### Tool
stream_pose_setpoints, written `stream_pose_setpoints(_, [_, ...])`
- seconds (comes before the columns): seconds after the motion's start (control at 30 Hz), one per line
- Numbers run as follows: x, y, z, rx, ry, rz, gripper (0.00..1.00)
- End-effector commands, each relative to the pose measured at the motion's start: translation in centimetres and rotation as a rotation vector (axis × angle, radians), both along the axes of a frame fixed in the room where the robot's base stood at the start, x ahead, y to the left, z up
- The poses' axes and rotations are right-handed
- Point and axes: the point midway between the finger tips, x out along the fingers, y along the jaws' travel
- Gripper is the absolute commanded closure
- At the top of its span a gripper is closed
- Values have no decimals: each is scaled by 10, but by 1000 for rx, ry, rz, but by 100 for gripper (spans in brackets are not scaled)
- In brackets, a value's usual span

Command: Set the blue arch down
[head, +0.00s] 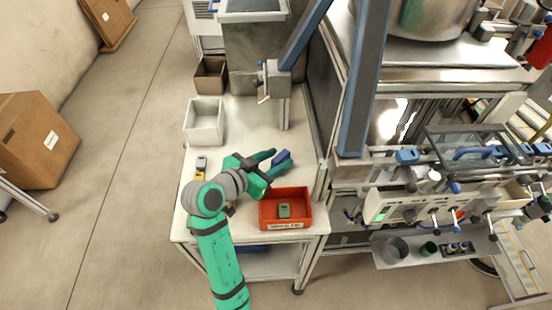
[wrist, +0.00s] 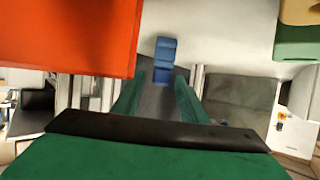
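The blue arch (head: 281,157) is between the fingertips of my gripper (head: 271,161) in the head view, over the right part of the white bench (head: 245,125). In the wrist view the blue arch (wrist: 166,50) sticks out past the two green fingertips (wrist: 162,80), its near end between them. The fingers are apart by about its width and appear to hold it. Its underside is hidden, and I cannot tell how far it is above the bench.
A red bin (head: 264,214) with a green piece (head: 284,211) inside stands at the bench's front right. A grey-white bin (head: 204,106) and a brown bin (head: 210,72) stand back left. A small grey-and-yellow item (head: 201,166) lies left. A post stands behind.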

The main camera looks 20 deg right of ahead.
Motion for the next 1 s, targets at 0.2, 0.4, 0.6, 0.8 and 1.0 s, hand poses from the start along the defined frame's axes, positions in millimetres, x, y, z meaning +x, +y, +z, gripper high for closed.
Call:
stream_pose_setpoints(0.2, [0,-1,0,0,0,-1,62])
stream_pose_setpoints(0.4, [-3,7,7,0,0,2,62])
stream_pose_setpoints(0.6, [-19,38,21,0,-2,6,62])
stream_pose_setpoints(0.8, [-36,73,36,1,-2,11,62])
stream_pose_setpoints(1.0, [-49,92,46,0,-1,5,62])
